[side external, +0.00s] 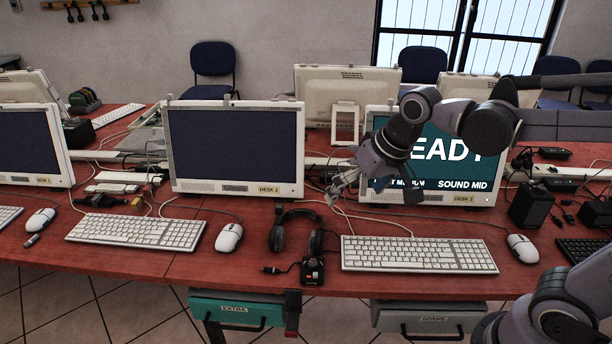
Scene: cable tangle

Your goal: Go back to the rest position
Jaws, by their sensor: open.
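My gripper (343,185) hangs in front of the left part of the lit monitor (480,165) at the right desk. Its fingers point down and to the left, above the desk (375,222) and behind the white keyboard (418,255). The fingers are apart and I see nothing held between them. Thin cables run on the desk close below the fingertips; whether they touch is hard to tell. My arm reaches in from the right and covers part of the screen text, which shows "EADY" and "SOUND MID".
A dark monitor (236,148) stands further left. A white mouse (522,248) and black speaker (531,203) are at right. Cables clutter the desk behind.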

